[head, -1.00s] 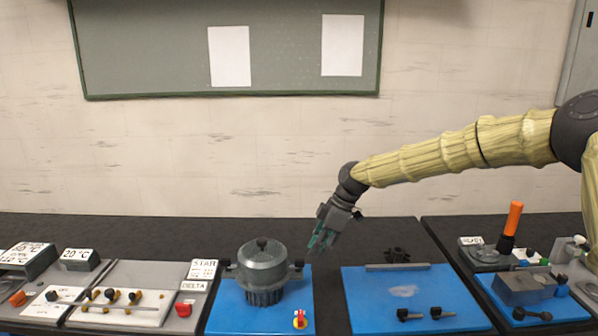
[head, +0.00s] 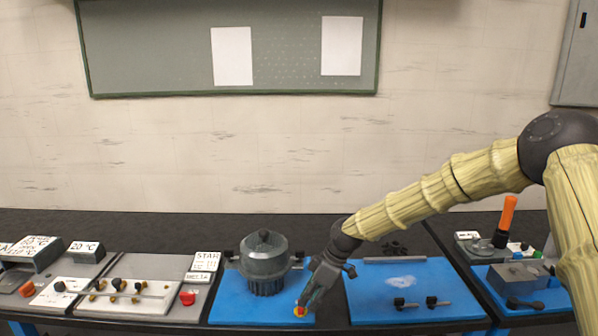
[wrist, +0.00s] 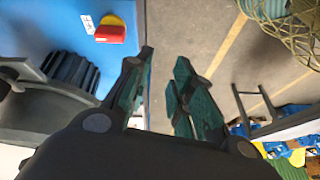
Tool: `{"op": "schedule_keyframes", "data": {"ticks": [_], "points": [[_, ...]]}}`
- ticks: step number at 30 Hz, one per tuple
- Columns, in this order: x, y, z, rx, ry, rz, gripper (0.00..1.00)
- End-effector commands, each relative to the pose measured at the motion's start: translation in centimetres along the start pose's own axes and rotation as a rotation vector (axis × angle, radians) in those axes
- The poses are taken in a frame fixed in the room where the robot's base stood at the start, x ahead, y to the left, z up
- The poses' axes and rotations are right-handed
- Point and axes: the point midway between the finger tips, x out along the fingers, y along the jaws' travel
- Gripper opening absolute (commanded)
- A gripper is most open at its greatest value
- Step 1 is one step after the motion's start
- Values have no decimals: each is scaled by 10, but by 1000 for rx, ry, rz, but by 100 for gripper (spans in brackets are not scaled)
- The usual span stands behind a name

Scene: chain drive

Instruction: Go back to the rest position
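My gripper (head: 308,305) is low at the front edge of the left blue mat (head: 232,307), in front of the red and yellow knob (head: 299,311) in the head view. In the wrist view my gripper (wrist: 160,85) has its two green-padded fingers apart with nothing between them. The red and yellow knob (wrist: 112,32) lies to the left of the fingers there, apart from them. Floor shows between and beyond the fingertips.
A dark lidded pot-like housing (head: 264,258) stands on the left blue mat, close left of my gripper. The right blue mat (head: 415,280) holds small black-headed parts. A red button (head: 187,298) and an orange handle (head: 508,215) stand to the sides. Open floor (wrist: 215,30) lies beyond the table edge.

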Motion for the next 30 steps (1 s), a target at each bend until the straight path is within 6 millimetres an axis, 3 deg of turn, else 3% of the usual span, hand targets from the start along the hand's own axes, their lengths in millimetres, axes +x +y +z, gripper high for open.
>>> {"op": "schedule_keyframes", "data": {"ticks": [1, 6, 15, 22, 25, 30], "points": [[25, -12, 11, 37, -5, -12, 23], [100, -54, 54, 218, -8, -24, 23], [208, -148, 152, 585, -48, -5, 23], [257, -233, 242, 886, -112, 64, 23], [267, -271, 284, 1015, -145, 116, 23], [265, -330, 351, 1211, -201, 231, 23]]}}
